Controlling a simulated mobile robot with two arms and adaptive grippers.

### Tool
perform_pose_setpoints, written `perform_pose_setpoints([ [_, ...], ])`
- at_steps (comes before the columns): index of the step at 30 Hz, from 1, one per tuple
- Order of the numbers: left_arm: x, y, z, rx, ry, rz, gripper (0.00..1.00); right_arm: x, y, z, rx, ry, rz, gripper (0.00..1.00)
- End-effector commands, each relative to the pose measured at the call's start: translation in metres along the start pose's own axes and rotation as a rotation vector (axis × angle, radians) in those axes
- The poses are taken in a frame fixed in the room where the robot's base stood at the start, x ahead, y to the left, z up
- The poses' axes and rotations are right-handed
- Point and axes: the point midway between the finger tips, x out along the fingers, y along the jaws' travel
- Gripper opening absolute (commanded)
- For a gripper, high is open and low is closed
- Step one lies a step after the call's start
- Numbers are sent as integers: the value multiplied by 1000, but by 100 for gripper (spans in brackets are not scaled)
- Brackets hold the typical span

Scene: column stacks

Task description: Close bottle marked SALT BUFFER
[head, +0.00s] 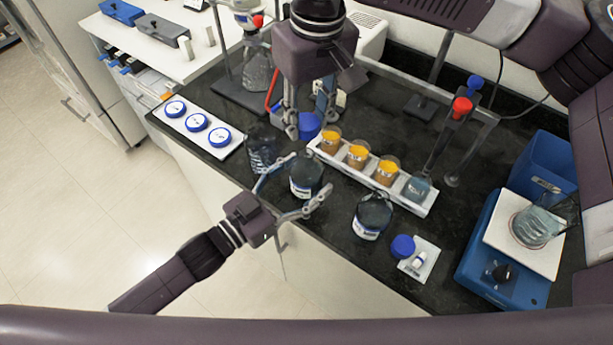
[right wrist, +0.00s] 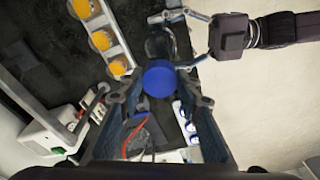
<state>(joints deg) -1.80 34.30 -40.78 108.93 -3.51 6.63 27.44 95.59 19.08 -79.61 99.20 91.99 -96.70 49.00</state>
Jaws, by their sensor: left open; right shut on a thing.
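A bottle with a white label (head: 305,188) stands upright near the counter's front edge; its label is too small to read. My left gripper (head: 312,172) is open, with one finger on each side of this bottle. Whether the fingers touch it I cannot tell. My right gripper (head: 303,130) points down and is shut on a blue screw cap (head: 309,126), held above and behind the bottle. In the right wrist view the cap (right wrist: 159,78) sits between the fingertips, with the bottle (right wrist: 160,46) beyond it, partly covered, and the left gripper (right wrist: 205,38) beside it.
A second labelled bottle (head: 371,222) stands to the right, with a loose blue cap (head: 403,246) near it. A clear bottle (head: 262,150) stands left. A white rack (head: 427,206) holds orange-filled beakers behind. A white tray (head: 229,149) with blue lids lies left.

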Motion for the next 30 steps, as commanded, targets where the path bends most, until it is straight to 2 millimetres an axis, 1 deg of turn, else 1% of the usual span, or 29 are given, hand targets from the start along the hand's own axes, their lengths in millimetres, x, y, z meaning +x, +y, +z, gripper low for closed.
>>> perform_pose_setpoints([
  [7, 0, 0, 0, 0, 0, 0, 69, 0, 0, 0, 0, 0, 0, 20],
  [24, 0, 0, 0, 0, 0, 0, 6, 0, 0, 0, 0, 0, 0, 20],
  [27, 0, 0, 0, 0, 0, 0, 5, 2, 0, 0, 0, -1, 0, 20],
  [30, 0, 0, 0, 0, 0, 0, 5, 15, 0, 3, -1, -4, -1, 20],
])
